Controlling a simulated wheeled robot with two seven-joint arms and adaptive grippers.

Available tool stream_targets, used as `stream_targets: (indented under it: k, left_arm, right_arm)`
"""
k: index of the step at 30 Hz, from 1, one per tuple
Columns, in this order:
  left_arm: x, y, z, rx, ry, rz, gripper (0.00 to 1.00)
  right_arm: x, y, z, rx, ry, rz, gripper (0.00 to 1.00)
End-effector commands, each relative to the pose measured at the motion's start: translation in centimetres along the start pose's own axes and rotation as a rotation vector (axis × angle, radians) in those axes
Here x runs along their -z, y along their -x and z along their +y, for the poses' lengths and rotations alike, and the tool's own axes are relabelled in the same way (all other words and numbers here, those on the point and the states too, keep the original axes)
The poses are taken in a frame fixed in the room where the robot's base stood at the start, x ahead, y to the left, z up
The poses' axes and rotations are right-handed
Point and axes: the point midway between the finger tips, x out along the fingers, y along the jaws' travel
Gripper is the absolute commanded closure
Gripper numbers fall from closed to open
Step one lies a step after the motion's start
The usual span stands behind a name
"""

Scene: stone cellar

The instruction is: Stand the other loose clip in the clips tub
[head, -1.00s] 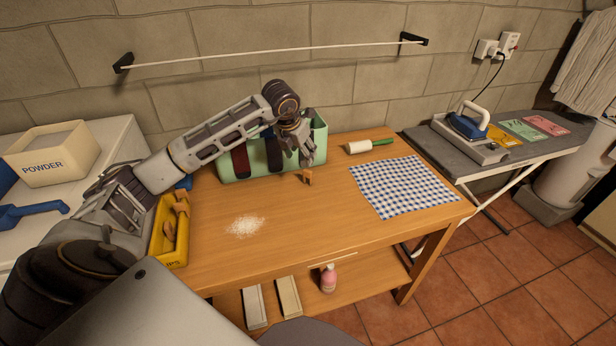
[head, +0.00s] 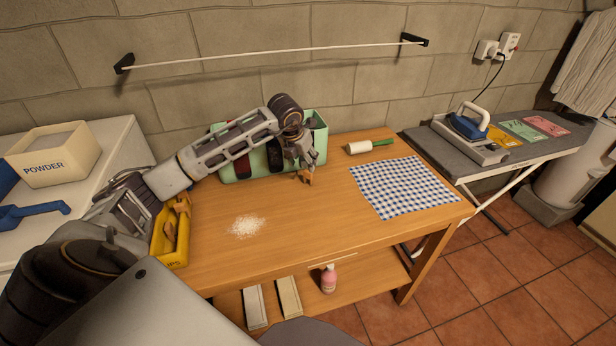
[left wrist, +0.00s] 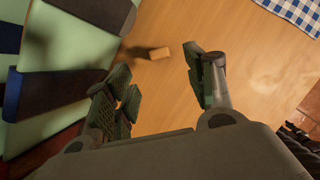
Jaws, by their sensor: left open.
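The loose wooden clip (head: 306,177) stands or lies on the table in front of the green bin; in the left wrist view the clip (left wrist: 159,53) shows between my fingertips and a little beyond them. My left gripper (head: 303,167) is open just above the clip, pointing down; its two fingers also show in the left wrist view (left wrist: 160,85). I cannot tell whether the fingers reach around the clip. The yellow clips tub (head: 176,262) stands at the table's left end with several wooden clips in it, partly behind my left arm. My right gripper is not in view.
The green bin (head: 320,143) with dark and red cloths stands behind the clip, close to my gripper. White powder (head: 246,226) lies mid-table. A checked cloth (head: 403,187) and a lint roller (head: 358,147) lie to the right. The front middle of the table is clear.

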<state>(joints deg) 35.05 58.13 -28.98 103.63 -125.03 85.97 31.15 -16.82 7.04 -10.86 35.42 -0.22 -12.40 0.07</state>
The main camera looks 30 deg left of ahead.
Motion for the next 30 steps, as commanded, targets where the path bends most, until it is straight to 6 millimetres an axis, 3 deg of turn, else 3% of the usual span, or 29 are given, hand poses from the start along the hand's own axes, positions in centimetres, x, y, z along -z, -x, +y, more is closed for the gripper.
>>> stream_targets:
  k: [6,14,25,30]
  left_arm:
    - [0.1,-2.9,0.0,-0.001,0.000,0.003,0.46]
    - [0.0,-4.6,0.0,-0.001,-0.001,0.001,0.46]
    - [0.0,-4.7,0.0,-0.001,-0.001,0.001,0.46]
    - [0.0,-5.8,0.0,0.000,-0.001,0.001,0.46]
  right_arm:
    - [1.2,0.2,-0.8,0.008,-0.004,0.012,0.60]
    - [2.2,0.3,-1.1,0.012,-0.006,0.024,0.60]
    - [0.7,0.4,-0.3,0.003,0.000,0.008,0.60]
    - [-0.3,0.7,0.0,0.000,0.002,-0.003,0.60]
